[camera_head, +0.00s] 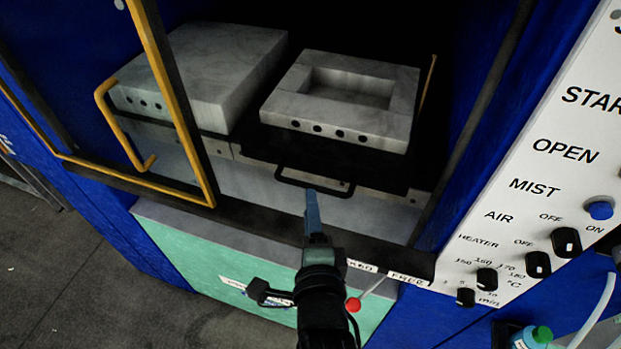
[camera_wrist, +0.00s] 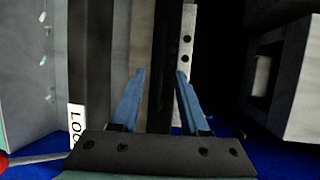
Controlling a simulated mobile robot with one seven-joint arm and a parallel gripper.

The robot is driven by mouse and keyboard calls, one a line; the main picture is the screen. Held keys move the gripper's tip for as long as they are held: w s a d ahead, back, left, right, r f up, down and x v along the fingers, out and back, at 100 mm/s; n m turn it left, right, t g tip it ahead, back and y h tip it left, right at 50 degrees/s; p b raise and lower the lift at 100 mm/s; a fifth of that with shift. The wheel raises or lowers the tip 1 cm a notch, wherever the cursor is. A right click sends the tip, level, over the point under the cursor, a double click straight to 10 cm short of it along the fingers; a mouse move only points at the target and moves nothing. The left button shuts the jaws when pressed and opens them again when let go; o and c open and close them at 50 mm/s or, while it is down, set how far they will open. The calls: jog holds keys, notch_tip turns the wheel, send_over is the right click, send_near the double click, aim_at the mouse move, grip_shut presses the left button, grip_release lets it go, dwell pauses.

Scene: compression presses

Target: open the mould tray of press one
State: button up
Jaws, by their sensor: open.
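The mould tray (camera_head: 270,143) is dark and lies inside the press, under a grey mould block (camera_head: 345,138) with a square recess. A black bar handle (camera_head: 290,181) sticks out from its front. My gripper (camera_head: 312,192) has its blue fingertips at this handle, overlapping it in the head view; contact cannot be told. The wrist view shows the two blue fingers of my gripper (camera_wrist: 160,75) apart, with a dark bar (camera_wrist: 162,45) running between or beyond them. I cannot tell whether that bar is the handle.
A second grey block (camera_head: 205,75) stands left of the mould. A yellow-edged guard door (camera_head: 165,75) with a yellow handle (camera_head: 112,125) is at left. A red-knobbed lever (camera_head: 352,304) is beside my arm, below LOCK/FREE labels. A white control panel (camera_head: 530,190) is at right.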

aim_at(308, 184)
jog(key=w, duration=0.4)
jog(key=w+f+p, duration=0.1)
jog(key=w, duration=0.1)
jog(key=shift+w+a+f, duration=0.1)
jog(key=shift+w+a, duration=0.2)
jog(key=shift+w, duration=0.1)
grip_shut()
dwell(1.1)
